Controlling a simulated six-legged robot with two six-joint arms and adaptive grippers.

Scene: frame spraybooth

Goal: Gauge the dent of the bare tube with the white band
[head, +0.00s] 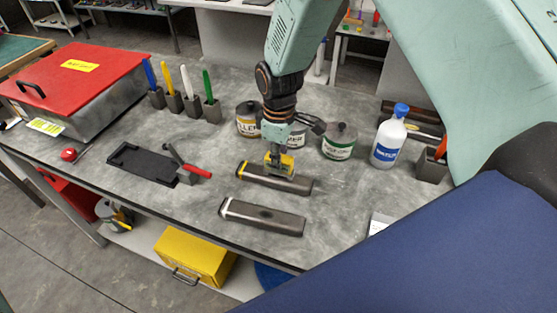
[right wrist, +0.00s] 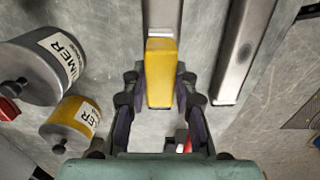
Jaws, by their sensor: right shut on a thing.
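My right gripper (head: 279,163) is shut on a yellow block-shaped gauge (head: 284,167), held upright over the tube with the yellow band (head: 298,184); I cannot tell if it touches. In the right wrist view the yellow gauge (right wrist: 160,75) sits between the fingers (right wrist: 160,100) and hides part of that tube (right wrist: 163,12). The bare tube with the white band (head: 285,221) lies in front, roughly parallel, with a pale band at its left end and a dark spot near its middle. It also shows right of the gauge in the wrist view (right wrist: 243,50). My left gripper is out of view.
Cans (head: 340,142) and a white bottle (head: 388,143) stand behind the tubes. To the left are a black tray (head: 140,163), a red-handled tool (head: 190,168), upright coloured-handled tools (head: 190,100) and a red-lidded box (head: 75,75). The bench's front edge runs near the white-banded tube.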

